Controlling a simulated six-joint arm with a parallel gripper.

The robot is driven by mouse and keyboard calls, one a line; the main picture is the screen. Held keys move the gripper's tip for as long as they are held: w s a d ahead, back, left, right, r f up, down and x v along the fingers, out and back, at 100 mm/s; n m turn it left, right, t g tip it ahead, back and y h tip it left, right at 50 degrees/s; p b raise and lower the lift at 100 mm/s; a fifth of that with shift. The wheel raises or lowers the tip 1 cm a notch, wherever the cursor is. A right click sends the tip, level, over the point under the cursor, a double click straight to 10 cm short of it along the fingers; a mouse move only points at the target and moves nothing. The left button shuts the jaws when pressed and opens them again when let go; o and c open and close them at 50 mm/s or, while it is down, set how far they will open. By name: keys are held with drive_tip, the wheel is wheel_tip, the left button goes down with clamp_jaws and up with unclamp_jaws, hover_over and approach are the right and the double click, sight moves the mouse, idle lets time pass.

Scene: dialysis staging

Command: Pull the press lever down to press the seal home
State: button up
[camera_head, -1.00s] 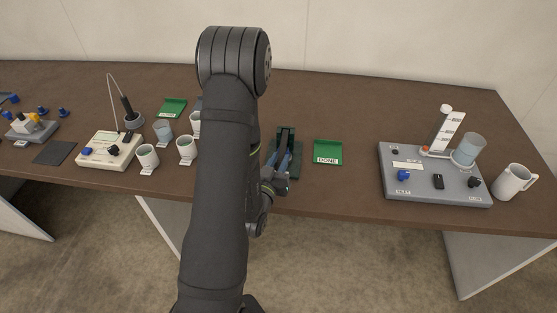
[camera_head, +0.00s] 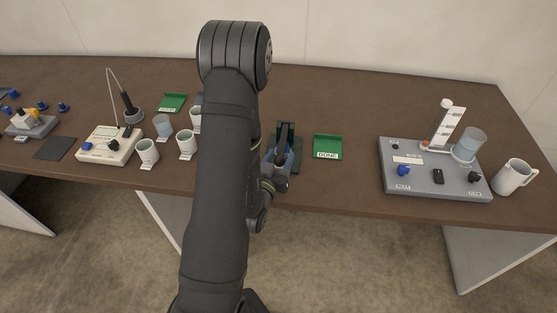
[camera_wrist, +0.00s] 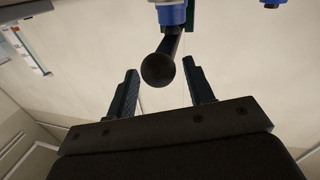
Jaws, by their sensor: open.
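The press (camera_head: 298,158), with a dark green base and upright, stands near the table's front edge, partly behind my arm. In the wrist view its lever shows as a dark shaft ending in a round black knob (camera_wrist: 158,71), with a blue cylindrical part (camera_wrist: 172,15) beyond it. My gripper (camera_wrist: 160,66) is open, with one finger on each side of the knob and visible gaps between. In the head view my gripper (camera_head: 276,172) is at the front of the press, largely hidden by my arm. I cannot make out the seal.
A green tray marked DONE (camera_head: 327,147) lies right of the press. Further right are a grey device (camera_head: 430,185) and a white mug (camera_head: 513,177). Several cups, including one white cup (camera_head: 147,152), and a cream device (camera_head: 107,148) stand to the left. Table between DONE tray and grey device is clear.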

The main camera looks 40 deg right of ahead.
drive_tip(key=v, duration=1.1)
drive_tip(key=shift+s+a, duration=0.3)
drive_tip(key=x, duration=1.2)
drive_tip(key=shift+w+r, duration=0.1)
drive_tip(key=shift+r, duration=0.15)
